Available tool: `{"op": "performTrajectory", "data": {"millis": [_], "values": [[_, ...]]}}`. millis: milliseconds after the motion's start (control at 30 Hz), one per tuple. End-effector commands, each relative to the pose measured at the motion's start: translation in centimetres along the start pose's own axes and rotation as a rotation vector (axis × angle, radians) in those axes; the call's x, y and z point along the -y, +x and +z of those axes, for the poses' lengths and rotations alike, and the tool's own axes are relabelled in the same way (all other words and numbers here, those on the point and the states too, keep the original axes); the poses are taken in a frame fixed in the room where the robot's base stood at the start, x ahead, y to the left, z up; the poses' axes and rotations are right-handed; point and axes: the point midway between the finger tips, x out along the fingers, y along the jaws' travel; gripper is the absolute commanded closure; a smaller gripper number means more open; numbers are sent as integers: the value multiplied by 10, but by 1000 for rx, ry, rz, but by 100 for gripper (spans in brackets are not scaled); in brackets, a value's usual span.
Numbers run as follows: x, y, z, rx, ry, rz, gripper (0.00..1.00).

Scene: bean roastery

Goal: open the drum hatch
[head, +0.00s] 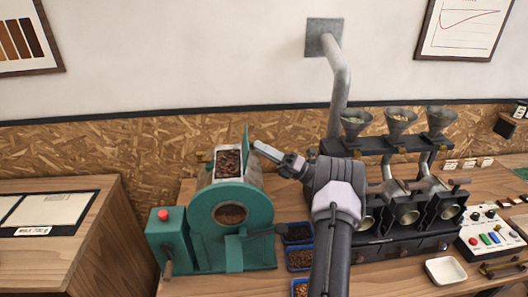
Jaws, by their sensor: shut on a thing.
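The green drum roaster (258,203) stands on the wooden bench left of centre. Its drum hatch (245,139) is a green plate seen nearly edge-on, standing up beside the top opening. The opening (228,162) has a pale rim and shows dark brown beans inside. My gripper (257,146) reaches in from the right at the hatch's right side. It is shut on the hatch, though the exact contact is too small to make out.
Black roasting units with several metal funnels (396,122) stand to the right, close to my arm. Blue trays of beans (299,258) sit between. A red button (163,215) tops the green box at left. A white dish (446,271) lies at front right.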

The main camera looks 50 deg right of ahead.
Motion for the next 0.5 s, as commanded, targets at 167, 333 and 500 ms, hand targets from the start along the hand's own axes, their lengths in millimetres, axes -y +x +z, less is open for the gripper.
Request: {"op": "performTrajectory", "data": {"millis": [167, 333, 500], "values": [[0, 0, -1, -2, 1, -1, 100], [0, 0, -1, -2, 1, -1, 63], [0, 0, 0, -1, 0, -1, 56]]}}
